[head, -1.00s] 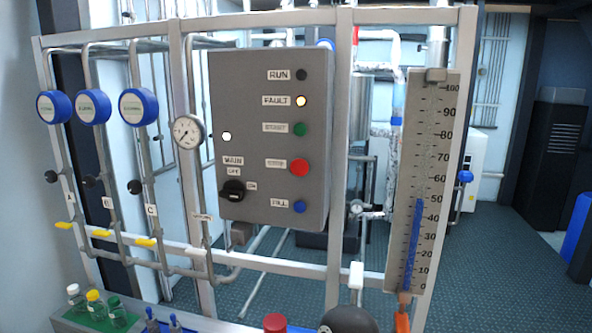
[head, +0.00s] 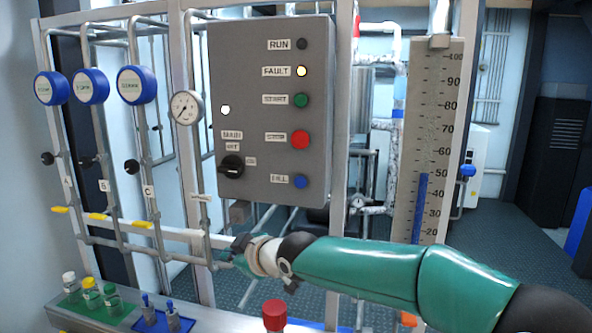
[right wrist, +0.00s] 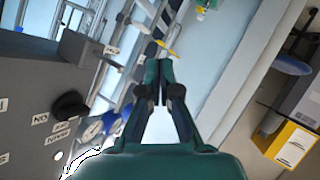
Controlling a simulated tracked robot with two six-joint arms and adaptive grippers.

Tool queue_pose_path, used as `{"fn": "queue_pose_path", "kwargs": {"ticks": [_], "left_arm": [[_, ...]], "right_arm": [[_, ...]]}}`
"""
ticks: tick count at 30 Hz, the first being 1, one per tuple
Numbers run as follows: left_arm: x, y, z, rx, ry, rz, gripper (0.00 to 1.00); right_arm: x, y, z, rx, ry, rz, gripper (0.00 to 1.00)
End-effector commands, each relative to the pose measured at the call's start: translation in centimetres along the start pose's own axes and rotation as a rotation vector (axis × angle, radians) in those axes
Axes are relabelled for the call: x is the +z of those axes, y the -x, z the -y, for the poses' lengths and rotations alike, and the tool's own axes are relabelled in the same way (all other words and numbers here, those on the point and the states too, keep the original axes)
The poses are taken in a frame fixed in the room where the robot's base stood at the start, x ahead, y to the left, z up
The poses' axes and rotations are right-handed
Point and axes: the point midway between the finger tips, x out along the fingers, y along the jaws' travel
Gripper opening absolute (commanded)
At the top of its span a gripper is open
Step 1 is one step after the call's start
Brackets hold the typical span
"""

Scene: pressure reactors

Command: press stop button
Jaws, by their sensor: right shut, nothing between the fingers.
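The red stop button (head: 300,140) sits on the right part of the grey control panel (head: 240,90), beside its STOP label. My right gripper (head: 238,250) is below the panel's lower left edge, well apart from the button and turned partly away from view. In the right wrist view its fingers (right wrist: 158,80) are together and empty. That view shows the panel (right wrist: 40,70) tilted at the left with the black main switch (right wrist: 70,106); the stop button is not in it. My left gripper is not in view.
The panel also has a green start button (head: 301,101), a blue fill button (head: 301,182) and a lit fault lamp (head: 301,71). Pipes with yellow handles and a gauge (head: 186,107) are at the left. A level scale (head: 432,140) stands at the right. Bottles (head: 90,292) are below left.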

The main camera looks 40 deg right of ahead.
Motion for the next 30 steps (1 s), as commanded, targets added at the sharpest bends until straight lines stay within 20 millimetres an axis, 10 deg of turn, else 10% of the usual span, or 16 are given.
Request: {"fn": "queue_pose_path", "kwargs": {"ticks": [6, 12, 30], "left_arm": [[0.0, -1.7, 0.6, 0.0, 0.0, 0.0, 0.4], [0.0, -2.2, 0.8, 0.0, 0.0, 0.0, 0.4], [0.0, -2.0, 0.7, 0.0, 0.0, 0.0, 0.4]], "right_arm": [[-6.5, 9.2, -8.8, 0.229, 0.162, -0.113, 0.0], [-9.0, 15.4, -13.0, 0.359, 0.231, -0.15, 0.0], [-9.7, 17.3, -14.3, 0.397, 0.252, -0.156, 0.0]]}}
